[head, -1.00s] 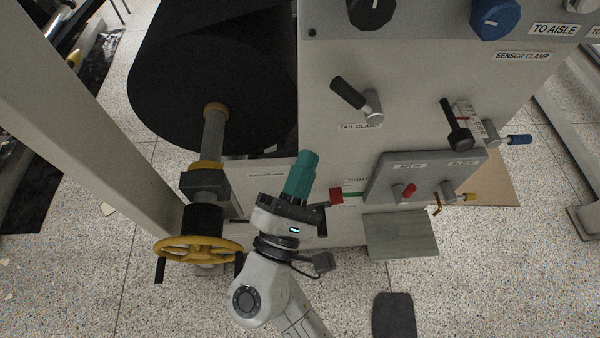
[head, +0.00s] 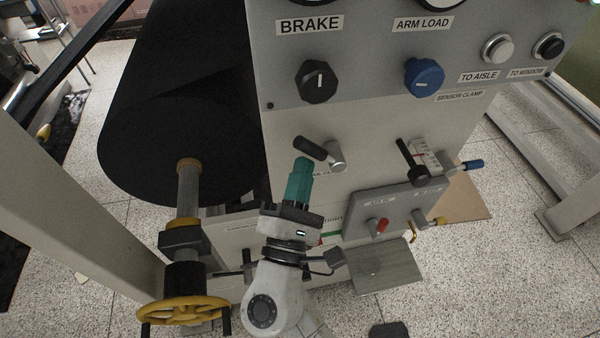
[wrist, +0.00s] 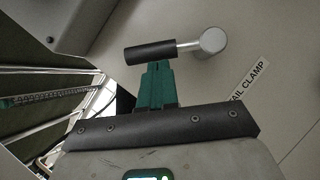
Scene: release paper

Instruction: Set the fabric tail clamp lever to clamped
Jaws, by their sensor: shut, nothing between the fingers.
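The tail clamp lever (head: 311,149) has a black grip on a silver arm and pivot, on the light grey machine panel. Its grip points up and left from the pivot in the head view. It also shows in the wrist view (wrist: 151,52), with the "TAIL CLAMP" label (wrist: 250,82) beside it. My gripper (head: 303,163) has teal fingers, shut and empty, with the tips just below the black grip. In the wrist view the fingertips (wrist: 156,66) appear at the grip's lower edge; I cannot tell whether they touch. My gripper partly hides the label in the head view.
A black roll (head: 185,110) stands left, with a yellow handwheel (head: 184,309) below. Right of the lever are a black-handled sensor clamp lever (head: 410,160) and a small panel with a red-tipped lever (head: 381,225). Brake (head: 317,82) and arm load (head: 424,77) knobs sit above.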

